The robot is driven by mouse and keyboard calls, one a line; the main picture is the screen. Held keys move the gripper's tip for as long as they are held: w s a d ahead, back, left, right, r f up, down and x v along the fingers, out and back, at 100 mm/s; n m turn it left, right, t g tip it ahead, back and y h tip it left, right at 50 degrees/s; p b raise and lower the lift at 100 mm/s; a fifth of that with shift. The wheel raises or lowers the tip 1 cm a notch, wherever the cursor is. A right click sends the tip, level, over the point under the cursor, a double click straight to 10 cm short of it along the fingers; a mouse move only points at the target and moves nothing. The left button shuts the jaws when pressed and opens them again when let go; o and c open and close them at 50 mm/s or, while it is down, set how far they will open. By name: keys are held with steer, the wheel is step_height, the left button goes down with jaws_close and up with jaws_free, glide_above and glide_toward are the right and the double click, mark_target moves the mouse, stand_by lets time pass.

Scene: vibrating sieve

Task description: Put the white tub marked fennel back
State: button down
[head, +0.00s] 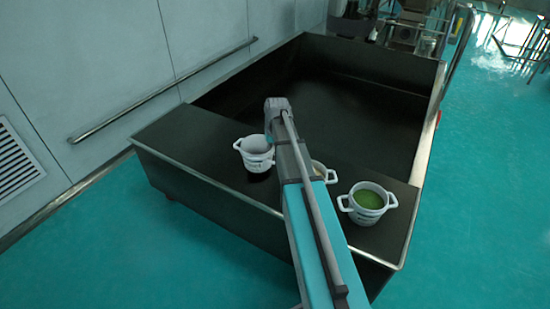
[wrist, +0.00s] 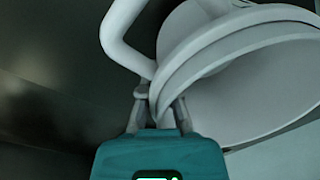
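A white tub (head: 254,160) with small handles and dark lettering too small to read is at the left of the dark ledge, beside my arm's end. In the head view I cannot tell whether it rests on the ledge or is just above it. The wrist view shows a white tub (wrist: 245,75) close up, its loop handle at the upper left and its inside pale. My gripper (wrist: 160,98) has its fingers close together on either side of this tub's rim, near the handle. In the head view my arm hides the fingers.
A second white tub (head: 332,174) is partly hidden behind my arm. A third tub (head: 366,216) with green contents stands right of it, near the ledge's front edge. Behind the ledge (head: 190,140) is a deep dark basin (head: 350,110). A wall with a rail is at left.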

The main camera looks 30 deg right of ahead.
steer(key=shift+f+b, duration=1.05)
steer(key=shift+f, duration=0.35)
steer(key=shift+f, duration=0.1)
steer(key=c, duration=0.8)
jaws_free()
step_height(320, 180, up, 12)
steer(key=d+p, duration=0.1)
steer(key=p, duration=1.1)
steer(key=shift+s, duration=0.15)
steer(key=shift+d, duration=0.1)
